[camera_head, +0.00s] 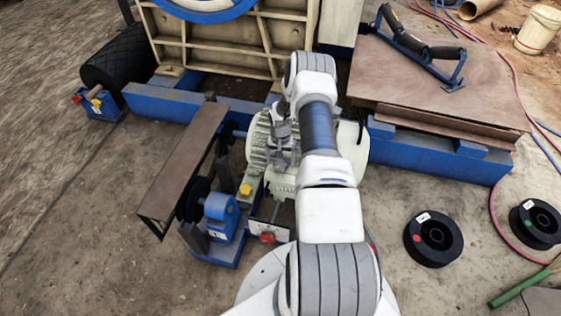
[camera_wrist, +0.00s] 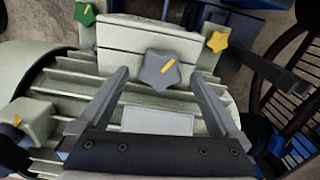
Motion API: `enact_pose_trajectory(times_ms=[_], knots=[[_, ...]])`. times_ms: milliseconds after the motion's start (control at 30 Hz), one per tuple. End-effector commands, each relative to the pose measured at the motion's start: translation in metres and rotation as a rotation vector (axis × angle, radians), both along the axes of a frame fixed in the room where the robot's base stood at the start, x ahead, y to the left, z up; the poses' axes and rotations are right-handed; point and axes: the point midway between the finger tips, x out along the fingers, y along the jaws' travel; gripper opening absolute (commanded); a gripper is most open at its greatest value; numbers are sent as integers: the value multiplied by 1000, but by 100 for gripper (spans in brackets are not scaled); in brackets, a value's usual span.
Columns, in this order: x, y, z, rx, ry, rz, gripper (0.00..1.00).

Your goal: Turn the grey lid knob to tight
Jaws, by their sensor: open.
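The grey lid knob (camera_wrist: 160,71) is star-shaped with a yellow pointer mark slanting to the upper right. It sits on the pale cream lid (camera_wrist: 145,38) of a box on the ribbed motor housing (camera_wrist: 75,85). My gripper (camera_wrist: 158,76) is open in the wrist view, with one finger to the left and one to the right of the knob. Clear gaps show between the knob and both fingers. In the head view my gripper (camera_head: 283,158) is over the cream motor (camera_head: 258,150), and my arm hides the grey knob there.
A yellow knob (camera_wrist: 217,41) and a green knob (camera_wrist: 85,13) flank the lid. A brown plate (camera_head: 185,160) and blue bearing block (camera_head: 221,210) stand left of the motor. Two black reels lie on the ground.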

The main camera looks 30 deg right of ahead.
Motion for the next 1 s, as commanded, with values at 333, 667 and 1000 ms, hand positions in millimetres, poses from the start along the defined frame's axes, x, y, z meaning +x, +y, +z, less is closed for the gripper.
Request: enact_pose_trajectory(times_ms=[333,667,1000], knots=[[1,-1,87,-3,-3,0,99],[1,0,149,-1,-1,1,99],[0,0,162,-1,-1,1,99]])
